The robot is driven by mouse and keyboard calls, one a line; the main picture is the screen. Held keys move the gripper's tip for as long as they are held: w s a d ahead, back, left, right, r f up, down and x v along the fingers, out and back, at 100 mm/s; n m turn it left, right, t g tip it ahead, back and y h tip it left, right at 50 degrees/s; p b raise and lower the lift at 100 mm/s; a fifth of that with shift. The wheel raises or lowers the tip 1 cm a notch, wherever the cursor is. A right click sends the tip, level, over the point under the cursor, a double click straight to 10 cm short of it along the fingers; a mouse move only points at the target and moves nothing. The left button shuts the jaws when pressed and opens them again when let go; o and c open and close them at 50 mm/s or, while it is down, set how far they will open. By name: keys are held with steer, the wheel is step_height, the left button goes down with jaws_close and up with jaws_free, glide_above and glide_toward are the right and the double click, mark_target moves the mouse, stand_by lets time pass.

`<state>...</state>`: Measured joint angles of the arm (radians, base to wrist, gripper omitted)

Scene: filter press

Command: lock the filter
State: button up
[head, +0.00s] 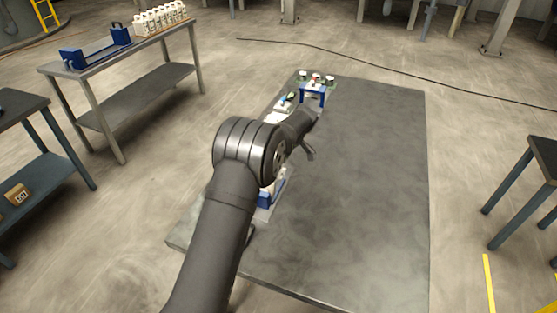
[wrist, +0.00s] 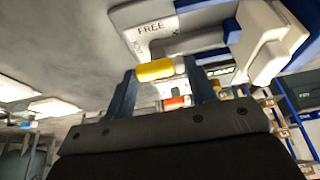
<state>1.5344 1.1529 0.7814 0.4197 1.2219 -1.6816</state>
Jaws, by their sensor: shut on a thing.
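In the wrist view my gripper (wrist: 163,80) has its two dark fingers on either side of a small yellow-and-white handle (wrist: 155,70), and it is shut on it. The handle lies just under a white plate (wrist: 150,38) marked "FREE"; more lettering on the plate is partly cut off. A blue-and-white body (wrist: 262,45) stands right of the fingers. In the head view a blue frame (head: 313,88) of the press stands on the table's far part. My arm hides much of the press and my fingertips there.
The grey table (head: 365,180) is bare to the right of my arm. Small bottles or jars (head: 330,79) stand at its far end. A side bench (head: 95,65) at the left holds a blue rack and several white bottles (head: 160,18).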

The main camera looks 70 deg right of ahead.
stand_by(0.5)
steer(key=o, duration=1.4)
steer(key=v, duration=1.7)
steer(key=shift+d+r, duration=0.1)
steer(key=shift+r, duration=0.15)
steer(key=x, duration=1.7)
steer(key=shift+f, duration=0.25)
